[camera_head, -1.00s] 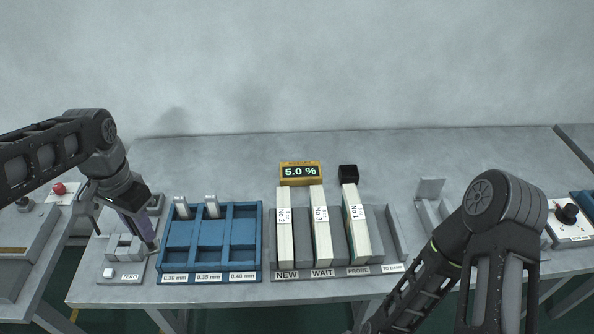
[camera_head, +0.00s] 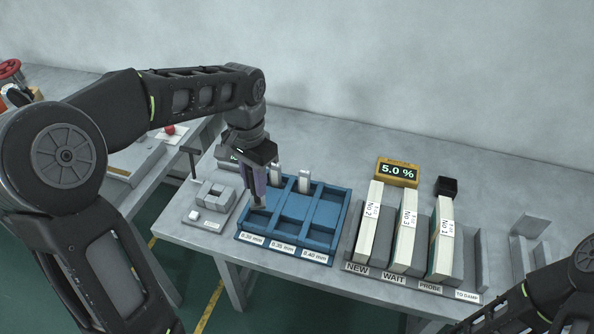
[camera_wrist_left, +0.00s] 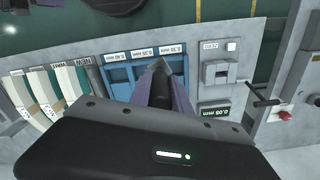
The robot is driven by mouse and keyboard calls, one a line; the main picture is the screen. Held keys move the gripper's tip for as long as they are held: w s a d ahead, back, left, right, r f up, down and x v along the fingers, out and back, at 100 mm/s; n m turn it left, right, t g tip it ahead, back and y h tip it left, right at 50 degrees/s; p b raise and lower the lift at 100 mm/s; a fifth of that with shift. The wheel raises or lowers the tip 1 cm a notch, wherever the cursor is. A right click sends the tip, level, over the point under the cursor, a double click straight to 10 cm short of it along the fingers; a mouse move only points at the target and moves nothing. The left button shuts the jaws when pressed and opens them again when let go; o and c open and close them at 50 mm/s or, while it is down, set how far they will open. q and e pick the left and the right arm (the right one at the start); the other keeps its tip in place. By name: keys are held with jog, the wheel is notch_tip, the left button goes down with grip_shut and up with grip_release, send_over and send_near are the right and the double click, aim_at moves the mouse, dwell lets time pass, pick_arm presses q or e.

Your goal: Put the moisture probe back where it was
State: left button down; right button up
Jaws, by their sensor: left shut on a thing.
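A yellow meter (camera_head: 397,172) reading 5.0 % stands behind the row of boards. A small black block (camera_head: 446,186) sits to its right, behind the PROBE slot; I cannot tell whether it is the moisture probe. In the left wrist view the gripper (camera_wrist_left: 172,72) points down at the tray (camera_wrist_left: 118,72). My right gripper is out of view.
A grey gauge (camera_head: 213,196) with a ZERO button is left of the tray.

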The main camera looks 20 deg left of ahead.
pick_arm(q)
jog(key=w+d+f+n+b, duration=0.2)
jog(key=w+d+f+n, duration=0.1)
jog(key=w+d+f, duration=0.4)
jog(key=d, duration=0.3)
jog(key=shift+w+f, duration=0.25)
jog(key=shift+f, duration=0.15)
